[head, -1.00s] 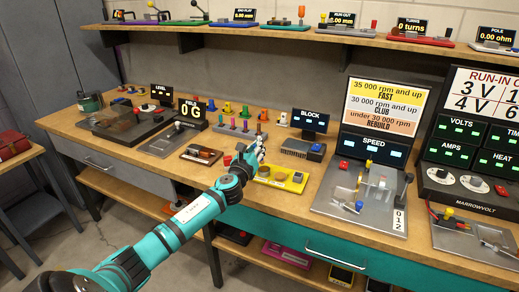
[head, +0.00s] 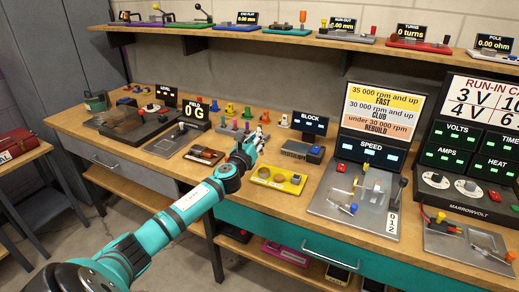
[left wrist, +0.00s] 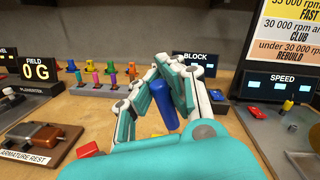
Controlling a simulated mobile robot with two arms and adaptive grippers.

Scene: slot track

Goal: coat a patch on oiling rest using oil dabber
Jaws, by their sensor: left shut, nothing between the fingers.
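My left gripper (head: 262,138) is over the bench, its fingers drawn together; the wrist view shows it too (left wrist: 170,78). A blue upright cylinder (left wrist: 165,106) shows between the fingers in that view; it is not gripped. It may be a handle at the rack's end, but I cannot tell whether it is the oil dabber. A rack (head: 232,131) of coloured handles stands beyond the gripper. No label reading oiling rest is legible. A dark brown rest (head: 204,155), labelled armature rest in the wrist view (left wrist: 34,139), lies left of the gripper. My right gripper is not in view.
A yellow tray (head: 292,187) with round pads lies right of the forearm near the bench edge. The BLOCK display (head: 309,123) and SPEED station (head: 352,222) stand to the right. A small red object (left wrist: 88,149) lies close to the gripper.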

